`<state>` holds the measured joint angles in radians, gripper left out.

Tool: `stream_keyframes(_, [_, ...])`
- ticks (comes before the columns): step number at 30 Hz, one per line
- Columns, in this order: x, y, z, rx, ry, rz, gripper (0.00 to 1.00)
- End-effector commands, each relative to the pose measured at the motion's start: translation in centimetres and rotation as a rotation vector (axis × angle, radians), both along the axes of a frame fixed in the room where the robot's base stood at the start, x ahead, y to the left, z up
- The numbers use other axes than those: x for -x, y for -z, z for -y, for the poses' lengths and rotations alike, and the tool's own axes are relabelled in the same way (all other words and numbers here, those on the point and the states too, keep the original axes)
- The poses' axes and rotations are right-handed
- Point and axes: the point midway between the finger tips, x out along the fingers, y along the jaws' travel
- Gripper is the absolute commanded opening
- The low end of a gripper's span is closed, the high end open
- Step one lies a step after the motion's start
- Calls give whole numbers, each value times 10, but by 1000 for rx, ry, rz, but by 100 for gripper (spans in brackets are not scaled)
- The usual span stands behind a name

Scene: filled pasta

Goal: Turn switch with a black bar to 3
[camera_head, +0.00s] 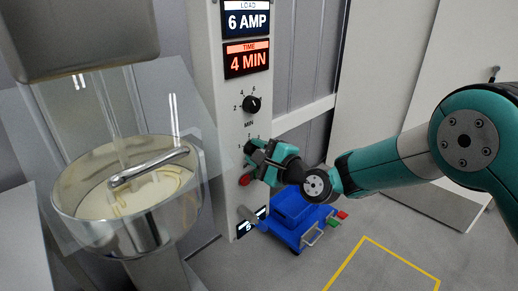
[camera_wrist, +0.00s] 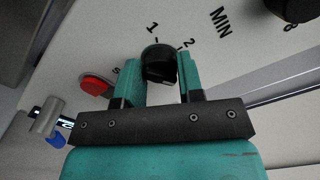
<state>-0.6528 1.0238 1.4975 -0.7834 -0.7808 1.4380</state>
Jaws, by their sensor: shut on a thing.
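The black switch (camera_wrist: 157,54) sits on the pale panel between the fingers of my gripper (camera_wrist: 161,76) in the wrist view. My gripper is shut on it, one teal finger on each side. The printed marks 1 and 2 show around its far side; a mark 3 is not readable there. Which mark the switch's bar points to cannot be told. In the head view my gripper (camera_head: 256,153) is at the lower switch (camera_head: 250,146) on the panel, which it partly covers.
A red button (camera_head: 243,180) sits below the switch and also shows in the wrist view (camera_wrist: 96,86). A black MIN knob (camera_head: 252,104) is above, under displays reading 6 AMP and 4 MIN. A mixer bowl (camera_head: 141,237) stands left.

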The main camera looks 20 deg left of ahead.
Motion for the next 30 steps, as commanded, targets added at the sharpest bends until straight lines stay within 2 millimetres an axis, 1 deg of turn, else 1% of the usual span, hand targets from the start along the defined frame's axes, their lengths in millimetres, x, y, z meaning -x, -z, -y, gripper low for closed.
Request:
stream_keyframes(1, [2, -3, -3, -11, -8, -14, 11])
stream_keyframes(6, [2, -3, -3, -24, -7, -46, 11])
stream_keyframes(20, [2, -1, -2, -27, -6, -56, 11])
stream_keyframes(21, [2, -1, -2, -26, -5, -56, 42])
stream_keyframes(23, [2, -1, -2, -26, -4, -56, 56])
stream_keyframes(24, [1, -1, -1, -25, -4, -56, 60])
stream_keyframes(30, [0, -1, 0, -25, 0, -56, 60])
